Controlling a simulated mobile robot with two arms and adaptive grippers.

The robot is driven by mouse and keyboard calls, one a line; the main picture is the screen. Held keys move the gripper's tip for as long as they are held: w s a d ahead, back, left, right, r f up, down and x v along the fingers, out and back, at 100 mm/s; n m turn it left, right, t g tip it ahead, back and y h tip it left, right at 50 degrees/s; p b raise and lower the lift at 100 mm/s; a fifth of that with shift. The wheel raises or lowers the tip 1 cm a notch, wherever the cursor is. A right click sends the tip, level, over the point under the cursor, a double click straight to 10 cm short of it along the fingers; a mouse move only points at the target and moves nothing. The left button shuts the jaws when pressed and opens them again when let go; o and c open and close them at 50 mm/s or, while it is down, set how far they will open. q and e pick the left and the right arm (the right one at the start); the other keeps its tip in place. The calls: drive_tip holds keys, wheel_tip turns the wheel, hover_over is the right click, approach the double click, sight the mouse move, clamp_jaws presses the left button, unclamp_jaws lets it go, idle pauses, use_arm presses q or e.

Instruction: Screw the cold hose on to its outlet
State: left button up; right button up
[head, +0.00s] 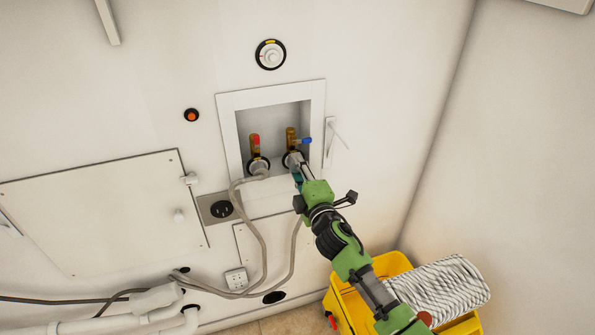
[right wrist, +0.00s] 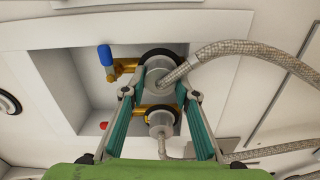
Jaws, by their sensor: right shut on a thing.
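The cold outlet is a brass valve (head: 291,137) with a blue handle (head: 305,141), on the right inside the recessed wall box (head: 231,128). The blue handle also shows in the right wrist view (right wrist: 105,55). My right gripper (head: 296,165) is shut on the cold hose's grey end collar (right wrist: 157,72), with one teal-padded finger on each side. The collar and its black ring sit at the mouth of the cold outlet. I cannot tell how far it is threaded. The braided hose (right wrist: 235,50) curves away from the collar. My left gripper is not in view.
The hot outlet with a red handle (head: 255,140) stands to the left, with a hose collar (head: 258,165) at its mouth. Grey hoses (head: 262,250) hang below the box. A yellow mop bucket (head: 345,299) with a striped mop head (head: 440,287) stands at lower right.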

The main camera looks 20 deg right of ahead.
drive_tip(key=shift+r, duration=0.1)
drive_tip(key=shift+m, duration=0.9)
drive_tip(key=m+p, duration=0.1)
drive_tip(key=m, duration=0.4)
drive_tip(key=shift+r, duration=0.15)
drive_tip(key=o, duration=1.2)
drive_tip(key=shift+c, duration=0.2)
drive_tip(key=shift+w+d+f, duration=0.1)
drive_tip(key=shift+f, duration=0.1)
